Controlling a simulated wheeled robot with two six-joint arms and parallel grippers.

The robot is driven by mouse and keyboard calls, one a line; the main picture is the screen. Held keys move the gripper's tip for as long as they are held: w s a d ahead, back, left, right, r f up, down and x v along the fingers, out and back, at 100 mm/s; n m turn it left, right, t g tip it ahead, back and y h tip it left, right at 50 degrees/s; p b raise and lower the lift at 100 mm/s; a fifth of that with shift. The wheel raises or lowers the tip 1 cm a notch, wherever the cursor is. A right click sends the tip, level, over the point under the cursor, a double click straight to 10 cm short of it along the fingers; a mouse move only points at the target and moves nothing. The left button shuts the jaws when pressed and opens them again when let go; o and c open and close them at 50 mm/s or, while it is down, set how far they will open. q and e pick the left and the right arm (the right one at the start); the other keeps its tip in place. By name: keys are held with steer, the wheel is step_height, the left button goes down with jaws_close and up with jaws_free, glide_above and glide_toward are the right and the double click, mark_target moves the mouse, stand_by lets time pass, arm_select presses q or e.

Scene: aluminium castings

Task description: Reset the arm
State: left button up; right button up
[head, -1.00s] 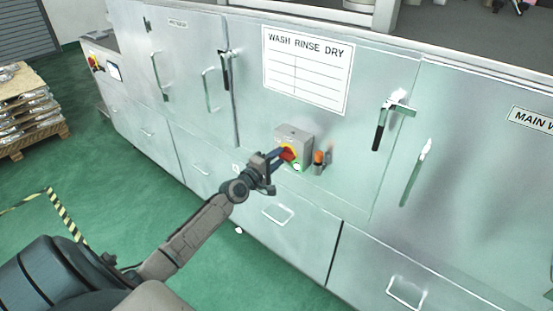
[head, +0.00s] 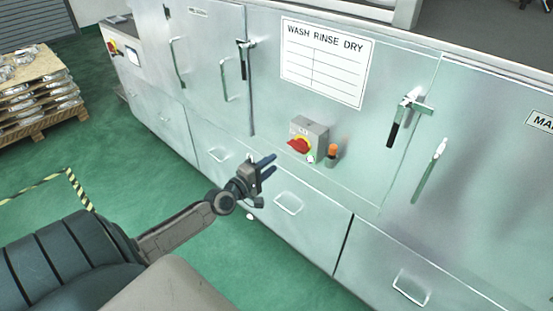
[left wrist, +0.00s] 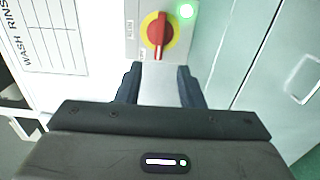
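My left gripper (head: 267,168) is in front of the washing machine's panel, apart from it, below and left of the red rotary switch (head: 299,146). Its two dark fingers are spread with nothing between them. In the left wrist view the open fingers (left wrist: 160,84) show below the red switch handle on its yellow disc (left wrist: 158,32). The handle stands nearly in line with the picture's upright there. A lit green button (left wrist: 186,10) is beside the switch. My right gripper is not in view.
The steel machine (head: 400,200) has door handles (head: 408,115), drawer pulls and an orange-topped fitting (head: 332,154) that stick out. A pallet of castings (head: 35,95) stands at the left. Green floor (head: 150,170) is open between them.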

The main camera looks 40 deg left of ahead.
arm_select(q)
steer(key=shift+s, duration=0.25)
steer(key=shift+f, duration=0.1)
stand_by(0.3)
steer(key=s+a+f+m+g+y+b, duration=0.1)
steer(key=s+f+m+g, duration=0.3)
steer(key=f, duration=0.9)
steer(key=s+f+m+g+y+b, duration=0.1)
steer(key=s+f, duration=0.5)
steer(key=f, duration=0.7)
steer(key=s+a+f+m+g+y, duration=0.1)
steer(key=s+f+m+g, duration=0.3)
steer(key=f, duration=0.8)
steer(key=s+d+f+m+g, duration=0.2)
steer(key=s+d+f, duration=0.3)
steer(key=s, duration=0.6)
steer(key=s+d+f+m+g+b, duration=0.1)
steer(key=s+d+f+m+g, duration=0.2)
steer(key=s+f, duration=0.7)
steer(key=s+d+f+m+g+h+b, duration=0.1)
steer(key=s+d+f, duration=0.6)
steer(key=s, duration=0.7)
steer(key=f+m+g, duration=0.1)
steer(key=m, duration=0.1)
steer(key=shift+d+f+m+g, duration=0.2)
steer(key=shift+m+g, duration=0.1)
steer(key=shift+g, duration=0.1)
steer(key=shift+w, duration=0.2)
